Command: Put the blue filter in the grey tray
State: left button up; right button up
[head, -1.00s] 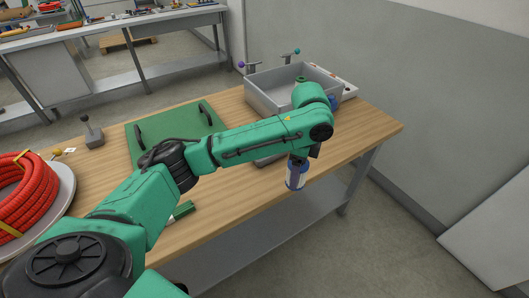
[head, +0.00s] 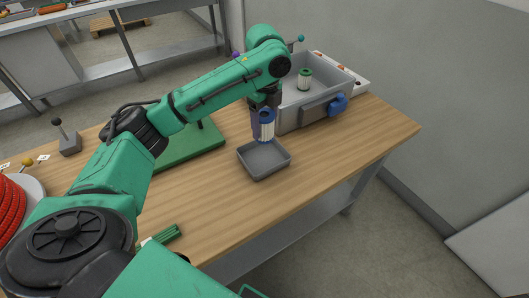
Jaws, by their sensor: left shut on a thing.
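My left gripper (head: 262,108) points down and is shut on the blue filter (head: 267,127), a white pleated cylinder with blue ends. The filter hangs upright over the back part of the small grey tray (head: 270,172). Its lower end overlaps the tray's inside in this view, and I cannot tell whether it touches the floor of the tray. The tray lies on the wooden table and looks otherwise empty. My right gripper is not in view.
A larger grey bin (head: 328,97) behind holds a green-ended filter (head: 304,79); a blue knob (head: 338,104) is on its front. A green board (head: 190,148) lies left of the tray. Another green-ended item (head: 165,234) lies near the front edge. Table right of the tray is clear.

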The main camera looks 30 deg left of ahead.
aim_at(263, 137)
pick_arm(q)
jog(key=f, duration=0.5)
jog(key=shift+w+a+f, duration=0.3)
jog(key=shift+a+f, duration=0.05)
jog(key=f, duration=0.3)
jog(key=shift+w, duration=0.2)
notch_tip(263, 137, down, 3)
jog(key=shift+s+d+r+p, duration=0.1)
jog(key=shift+s+r+p, duration=0.05)
jog(key=shift+p, duration=0.2)
jog(key=shift+f, duration=0.2)
jog(key=o, duration=1.4)
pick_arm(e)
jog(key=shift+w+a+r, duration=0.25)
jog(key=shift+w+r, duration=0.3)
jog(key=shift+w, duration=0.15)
